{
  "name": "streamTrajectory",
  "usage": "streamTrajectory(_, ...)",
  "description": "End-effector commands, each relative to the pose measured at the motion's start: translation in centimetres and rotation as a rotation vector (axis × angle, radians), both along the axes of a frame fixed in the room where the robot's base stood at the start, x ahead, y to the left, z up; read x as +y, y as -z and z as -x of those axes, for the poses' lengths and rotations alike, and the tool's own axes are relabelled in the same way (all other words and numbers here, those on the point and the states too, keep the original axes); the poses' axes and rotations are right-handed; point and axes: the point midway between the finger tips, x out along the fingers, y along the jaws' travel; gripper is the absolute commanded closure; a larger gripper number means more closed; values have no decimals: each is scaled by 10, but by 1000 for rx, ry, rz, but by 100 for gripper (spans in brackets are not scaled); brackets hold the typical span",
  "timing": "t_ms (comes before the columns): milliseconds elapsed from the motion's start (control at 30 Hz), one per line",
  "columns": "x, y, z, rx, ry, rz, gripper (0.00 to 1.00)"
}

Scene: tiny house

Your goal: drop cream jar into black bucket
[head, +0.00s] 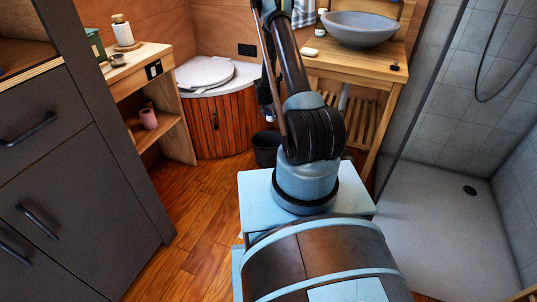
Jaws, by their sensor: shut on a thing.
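The black bucket (266,148) stands on the wooden floor, in front of the curved wooden toilet cabinet and just left of my arm's base, which hides part of its right side. My gripper (268,104) shows only in part as a dark shape, left of and behind my upper arm. In the picture it is just above the bucket; how far apart they are in depth, I cannot tell.
A wooden washstand (357,72) with a grey basin (360,28) stands behind my arm. The toilet (205,76) is at the back left. A dark drawer cabinet (65,165) lines the left, a shower tray (440,220) the right. The floor between is clear.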

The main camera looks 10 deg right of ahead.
Motion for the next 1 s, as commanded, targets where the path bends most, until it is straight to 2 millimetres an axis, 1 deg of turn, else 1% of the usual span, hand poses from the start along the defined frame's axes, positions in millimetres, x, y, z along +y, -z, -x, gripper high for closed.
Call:
streamTrajectory(33,0,13,-1,-2,20,1,82)
streamTrajectory(100,0,27,-1,-5,50,4,82)
streamTrajectory(200,-1,44,-1,-10,87,7,82)
streamTrajectory(300,-2,57,0,-13,114,8,82)
streamTrajectory(667,-3,80,0,-18,140,10,82)
streamTrajectory(1000,-4,114,0,-18,140,10,82)
